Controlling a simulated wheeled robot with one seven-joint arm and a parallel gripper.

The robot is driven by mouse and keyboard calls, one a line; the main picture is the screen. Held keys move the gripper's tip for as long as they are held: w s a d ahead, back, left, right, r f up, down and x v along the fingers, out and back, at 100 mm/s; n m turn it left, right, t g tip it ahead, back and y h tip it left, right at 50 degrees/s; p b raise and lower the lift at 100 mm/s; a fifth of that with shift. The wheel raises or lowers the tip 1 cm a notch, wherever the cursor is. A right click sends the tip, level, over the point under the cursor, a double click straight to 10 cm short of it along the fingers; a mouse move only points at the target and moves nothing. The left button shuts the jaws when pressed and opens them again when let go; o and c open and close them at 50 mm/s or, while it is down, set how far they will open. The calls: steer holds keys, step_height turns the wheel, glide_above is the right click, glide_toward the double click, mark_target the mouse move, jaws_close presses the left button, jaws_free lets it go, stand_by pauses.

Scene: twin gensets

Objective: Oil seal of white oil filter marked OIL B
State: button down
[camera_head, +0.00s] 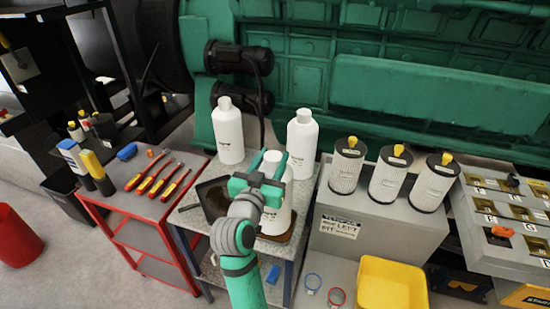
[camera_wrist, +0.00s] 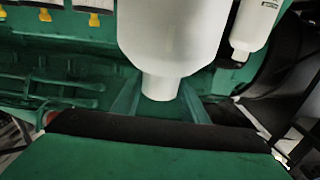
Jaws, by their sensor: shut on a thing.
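My gripper (camera_head: 270,168) is shut on the neck of a white bottle (camera_head: 277,212) above the small grey table; I cannot tell whether the bottle's base touches anything. In the wrist view the bottle (camera_wrist: 168,35) hangs into the picture, its neck between the two fingers. Three white pleated filters with yellow tops stand in a row on a grey box at the right: a left one (camera_head: 346,168), a middle one (camera_head: 388,175) and a right one (camera_head: 433,184). Their tags are too small to read, so I cannot tell which is OIL B.
Two more white bottles (camera_head: 228,130) (camera_head: 302,138) stand on the grey table beside a dark tray (camera_head: 207,188). A red cart (camera_head: 130,205) holds screwdrivers. A yellow bin (camera_head: 392,285) stands at front right, and a compartment tray (camera_head: 480,225) at far right. The green genset (camera_head: 420,90) bounds the back.

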steer(key=shift+f, duration=0.25)
stand_by(0.8)
stand_by(0.4)
steer(key=shift+d+f, duration=0.1)
steer(key=shift+d, duration=0.05)
steer(key=shift+a, duration=0.2)
steer(key=shift+r, duration=0.4)
steer(key=shift+d+r, duration=0.1)
steer(key=shift+r, duration=3.1)
